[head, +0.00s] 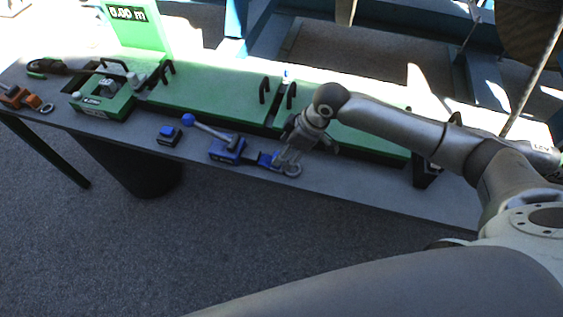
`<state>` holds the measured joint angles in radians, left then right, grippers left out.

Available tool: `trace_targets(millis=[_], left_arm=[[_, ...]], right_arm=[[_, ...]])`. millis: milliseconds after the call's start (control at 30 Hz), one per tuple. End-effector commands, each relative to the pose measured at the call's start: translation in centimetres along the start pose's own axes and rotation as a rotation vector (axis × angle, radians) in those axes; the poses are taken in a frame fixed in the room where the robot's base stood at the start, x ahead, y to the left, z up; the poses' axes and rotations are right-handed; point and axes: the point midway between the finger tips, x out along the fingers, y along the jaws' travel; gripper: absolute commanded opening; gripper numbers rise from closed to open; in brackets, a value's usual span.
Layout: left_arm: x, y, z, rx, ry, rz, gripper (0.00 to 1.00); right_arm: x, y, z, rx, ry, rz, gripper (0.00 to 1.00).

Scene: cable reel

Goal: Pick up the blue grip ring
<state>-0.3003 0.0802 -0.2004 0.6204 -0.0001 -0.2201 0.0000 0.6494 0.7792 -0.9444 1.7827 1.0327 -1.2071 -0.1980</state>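A grey ring (293,170) lies near the front edge of the bench, beside a small blue block (268,160). I cannot tell whether the ring and block are one piece. To their left is a blue tool (226,150) with a grey lever ending in a blue ball. My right gripper (287,157) reaches in from the right and points down just above the block and ring, partly covering them. Its fingers are too small to show whether they are open or touch anything. My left gripper is out of view.
The grey bench (352,182) carries green covers (208,88) with black handles. A small dark-blue box (169,136), a green boxed device (103,100) and an orange tool (18,97) with another grey ring (47,108) lie leftward. A green display (137,28) stands behind.

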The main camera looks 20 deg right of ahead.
Motion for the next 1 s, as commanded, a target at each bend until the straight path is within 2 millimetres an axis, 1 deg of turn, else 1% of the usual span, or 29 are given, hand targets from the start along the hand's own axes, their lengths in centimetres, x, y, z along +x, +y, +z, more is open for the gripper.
trace_targets(millis=[200,300,433,633,1000], left_arm=[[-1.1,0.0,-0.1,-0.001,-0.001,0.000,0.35],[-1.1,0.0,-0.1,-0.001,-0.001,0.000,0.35],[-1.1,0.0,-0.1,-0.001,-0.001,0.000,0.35],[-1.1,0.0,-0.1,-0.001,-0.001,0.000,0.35],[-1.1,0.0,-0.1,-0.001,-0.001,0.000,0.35]], right_arm=[[2.8,0.1,0.0,0.001,-0.002,-0.003,0.61],[4.1,0.1,0.0,0.001,-0.001,-0.003,0.61],[4.8,0.2,0.1,0.000,0.000,-0.001,0.61],[4.8,0.2,0.1,0.000,0.000,0.000,0.61],[4.8,0.2,0.1,0.000,-0.001,-0.001,0.13]])
